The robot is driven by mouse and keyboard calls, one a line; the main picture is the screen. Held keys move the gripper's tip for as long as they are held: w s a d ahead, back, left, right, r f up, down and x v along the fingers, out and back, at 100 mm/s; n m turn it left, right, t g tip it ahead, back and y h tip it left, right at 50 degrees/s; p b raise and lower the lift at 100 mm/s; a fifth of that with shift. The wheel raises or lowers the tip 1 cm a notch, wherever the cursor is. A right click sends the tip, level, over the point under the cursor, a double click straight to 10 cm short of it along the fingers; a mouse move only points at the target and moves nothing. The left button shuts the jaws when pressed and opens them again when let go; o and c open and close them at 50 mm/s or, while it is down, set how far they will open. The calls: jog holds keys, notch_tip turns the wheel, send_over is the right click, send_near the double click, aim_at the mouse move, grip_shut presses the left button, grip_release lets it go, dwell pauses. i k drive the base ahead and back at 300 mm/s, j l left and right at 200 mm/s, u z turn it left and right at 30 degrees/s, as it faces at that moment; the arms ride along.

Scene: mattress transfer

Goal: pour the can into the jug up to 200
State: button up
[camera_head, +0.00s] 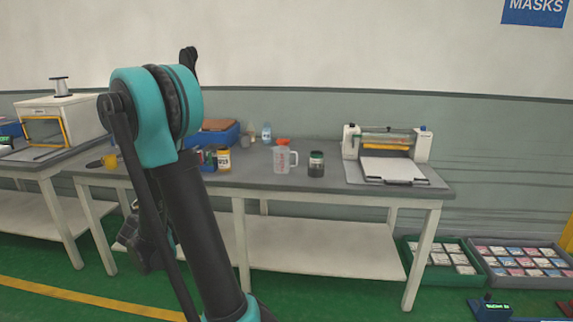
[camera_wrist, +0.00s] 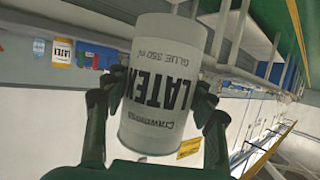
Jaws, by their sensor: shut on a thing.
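A white can (camera_wrist: 160,90) lettered LATEX and GLUE 350 ml fills the middle of the wrist view. My gripper (camera_wrist: 157,106) is shut on its sides, with a dark finger on each side. The can's opening and contents are not clear. The jug (camera_head: 282,160) is a clear, handled vessel with an orange-red top and red marks. It stands upright on the middle table in the head view, apart from the can. Its level cannot be read at this size. My arm hides part of the table in the head view, where the held can is not clearly visible.
A dark jar (camera_head: 316,165) stands just right of the jug. A yellow-lidded jar (camera_head: 223,160) and a blue bin (camera_head: 222,137) are left of it. A laminator-like machine (camera_head: 388,155) occupies the table's right end. Bottles (camera_head: 266,133) stand behind.

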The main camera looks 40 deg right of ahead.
aim_at(281, 154)
jog(key=z, duration=1.4)
jog(key=j, duration=0.75)
jog(key=i+z, duration=0.05)
